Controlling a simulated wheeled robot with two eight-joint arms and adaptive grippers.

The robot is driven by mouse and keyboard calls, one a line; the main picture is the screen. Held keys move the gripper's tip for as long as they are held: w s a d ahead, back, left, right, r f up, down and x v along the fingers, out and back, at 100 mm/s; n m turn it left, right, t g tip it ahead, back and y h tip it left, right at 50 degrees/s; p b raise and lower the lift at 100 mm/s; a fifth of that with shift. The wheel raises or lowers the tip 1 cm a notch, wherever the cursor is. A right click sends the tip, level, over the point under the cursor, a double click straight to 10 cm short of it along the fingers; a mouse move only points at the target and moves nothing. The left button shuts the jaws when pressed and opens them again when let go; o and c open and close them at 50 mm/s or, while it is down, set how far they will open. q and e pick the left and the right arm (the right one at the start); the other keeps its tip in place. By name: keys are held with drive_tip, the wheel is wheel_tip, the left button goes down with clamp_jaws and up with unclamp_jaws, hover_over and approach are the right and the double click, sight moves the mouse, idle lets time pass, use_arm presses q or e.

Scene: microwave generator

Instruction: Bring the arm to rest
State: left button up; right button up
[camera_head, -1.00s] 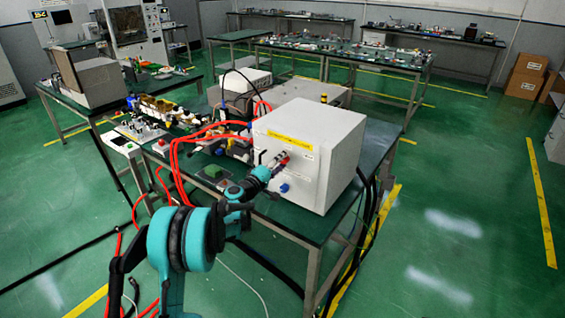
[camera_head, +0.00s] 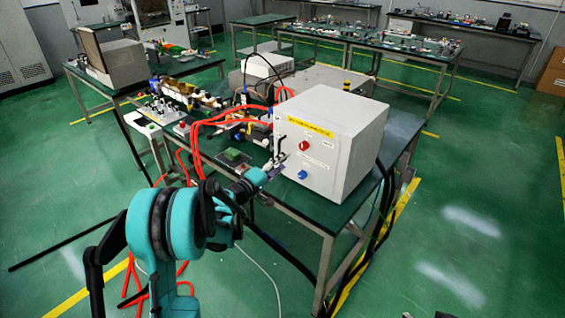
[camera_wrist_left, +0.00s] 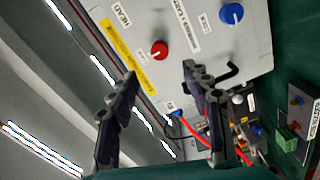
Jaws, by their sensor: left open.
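My left arm comes in from the lower left in the head view. Its gripper (camera_head: 279,160) is open and empty, in front of the left part of a white box (camera_head: 350,145). The box front carries a red knob (camera_head: 304,146) and a blue knob (camera_head: 302,174). In the left wrist view the two dark fingers (camera_wrist_left: 160,76) stand apart with nothing between them. The red knob (camera_wrist_left: 159,50) lies beyond the fingertips and the blue knob (camera_wrist_left: 231,14) is at upper right. My right gripper is not in view.
The box stands on a dark green table (camera_head: 262,192) with red hoses (camera_head: 197,150) and small equipment to its left. A green block (camera_head: 233,155) lies near the front edge. Black cables hang at the table's right end. The floor to the right is clear.

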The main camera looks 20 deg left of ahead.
use_arm(q)
drive_tip(key=s+d+r+m+g, duration=0.2)
drive_tip(key=s+d+m+g, duration=0.5)
drive_tip(key=s+d, duration=0.85)
drive_tip(key=s+a+f+m+g+y, duration=0.1)
drive_tip(key=s+a+f+m+y, duration=0.1)
drive_tip(key=s, duration=0.8)
drive_tip(key=s+a+f+m+g+y, duration=0.1)
drive_tip(key=s+a+f+g+y, duration=0.1)
drive_tip(key=s, duration=0.9)
wheel_tip(320, 180, down, 2)
drive_tip(key=shift+s+a+f+m+y, duration=0.35)
drive_tip(key=shift+a+y, duration=0.3)
drive_tip(key=shift+y, duration=0.45)
drive_tip(key=shift+w+r, duration=0.1)
